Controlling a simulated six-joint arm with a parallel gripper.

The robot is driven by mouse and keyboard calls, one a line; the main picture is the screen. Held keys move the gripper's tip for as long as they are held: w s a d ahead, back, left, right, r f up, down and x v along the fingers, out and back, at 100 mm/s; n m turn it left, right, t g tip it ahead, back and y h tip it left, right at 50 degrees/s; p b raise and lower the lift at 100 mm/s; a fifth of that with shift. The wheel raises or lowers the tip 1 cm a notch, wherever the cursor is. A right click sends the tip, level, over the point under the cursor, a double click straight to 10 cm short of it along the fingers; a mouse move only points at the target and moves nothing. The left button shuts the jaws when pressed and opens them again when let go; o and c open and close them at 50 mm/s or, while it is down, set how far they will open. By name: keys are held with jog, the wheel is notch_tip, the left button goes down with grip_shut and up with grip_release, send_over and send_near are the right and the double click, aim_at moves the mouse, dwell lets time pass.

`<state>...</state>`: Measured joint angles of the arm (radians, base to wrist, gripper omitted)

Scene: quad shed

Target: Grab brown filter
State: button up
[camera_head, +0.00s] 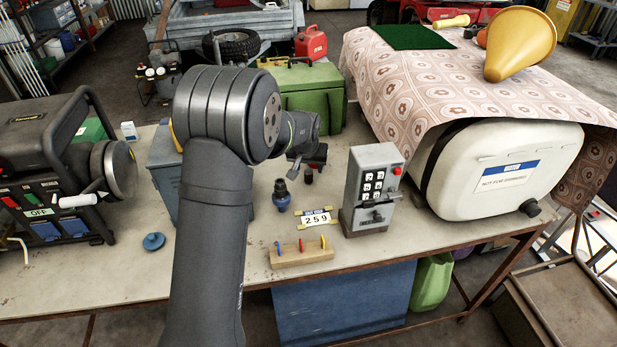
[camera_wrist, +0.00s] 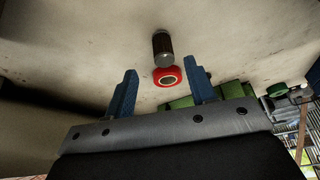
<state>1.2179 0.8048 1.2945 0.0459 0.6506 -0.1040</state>
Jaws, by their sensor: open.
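A dark brown cylinder, the filter, shows in the wrist view (camera_wrist: 162,43), just beyond and between my fingertips. In the head view the small dark filter (camera_head: 308,175) stands on the bench below my gripper. A red ring (camera_wrist: 167,79) is at its near end in the wrist view; I cannot tell whether it is part of the filter. My gripper (camera_wrist: 161,74) is open, its two blue fingers apart with nothing held between them. In the head view my gripper (camera_head: 305,160) is partly hidden by my own arm.
A number plate (camera_head: 316,218) and a wooden block with coloured loops (camera_head: 301,256) lie in front. A green box (camera_head: 310,97) stands behind.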

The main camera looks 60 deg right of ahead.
aim_at(308, 172)
jog(key=shift+w+x, duration=0.15)
jog(key=shift+x, duration=1.45)
jog(key=shift+w+x, duration=0.15)
jog(key=shift+x, duration=1.45)
jog(key=shift+r, duration=0.1)
jog(key=c, duration=1.1)
